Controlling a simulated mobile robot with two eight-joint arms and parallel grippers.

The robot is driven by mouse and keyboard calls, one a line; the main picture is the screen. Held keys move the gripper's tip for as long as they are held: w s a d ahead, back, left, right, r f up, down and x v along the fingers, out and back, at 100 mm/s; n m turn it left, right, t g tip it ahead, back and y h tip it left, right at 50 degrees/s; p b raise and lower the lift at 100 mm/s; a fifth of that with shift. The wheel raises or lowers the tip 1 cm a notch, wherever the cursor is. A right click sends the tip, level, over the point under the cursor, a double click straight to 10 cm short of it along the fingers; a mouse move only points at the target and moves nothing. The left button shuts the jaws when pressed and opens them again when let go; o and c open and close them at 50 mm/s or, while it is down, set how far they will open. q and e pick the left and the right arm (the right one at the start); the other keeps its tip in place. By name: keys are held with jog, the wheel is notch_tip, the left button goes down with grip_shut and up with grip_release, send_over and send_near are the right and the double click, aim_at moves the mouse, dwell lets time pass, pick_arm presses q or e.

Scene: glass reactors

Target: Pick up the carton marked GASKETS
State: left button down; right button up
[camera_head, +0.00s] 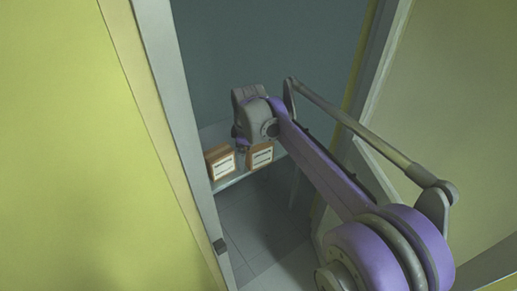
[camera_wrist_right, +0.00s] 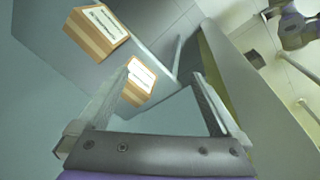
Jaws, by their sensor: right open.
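Two brown cartons with white labels stand on a shelf: a left carton (camera_head: 221,163) and a right carton (camera_head: 260,155). The right wrist view also shows two, a larger carton (camera_wrist_right: 97,33) at upper left and a smaller-looking carton (camera_wrist_right: 139,81) nearer the middle. The label print is too small to read, so I cannot tell which is marked GASKETS. My right gripper (camera_wrist_right: 160,72) is open and empty. The smaller-looking carton shows beyond its left finger, inside the gap. In the head view my right gripper (camera_head: 241,137) is just above the cartons, its fingers mostly hidden. My left gripper is out of view.
The grey shelf (camera_head: 232,181) lies behind a narrow opening. A pale door frame (camera_head: 175,110) bounds it at left and a greenish panel (camera_head: 450,110) at right. Grey tiled floor (camera_head: 257,232) shows below. The shelf beside the cartons looks clear.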

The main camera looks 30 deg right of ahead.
jog(key=w+d+n+g+p, duration=0.1)
jog(key=w+d+n+p, duration=0.25)
jog(key=w+d, duration=0.45)
jog(key=n+g+p, duration=0.1)
jog(key=n+p, duration=0.1)
jog(key=n, duration=0.3)
send_near(258, 153)
jog(key=w+d+r, duration=0.2)
jog(key=w+r, duration=0.1)
jog(key=f, duration=0.4)
jog(key=f+b, duration=0.1)
jog(key=f, duration=0.1)
jog(key=shift+w+d, duration=0.25)
jog(key=shift+d, duration=0.05)
notch_tip(258, 153, down, 6)
jog(key=shift+a+r, duration=0.1)
jog(key=shift+r, duration=0.05)
grip_shut()
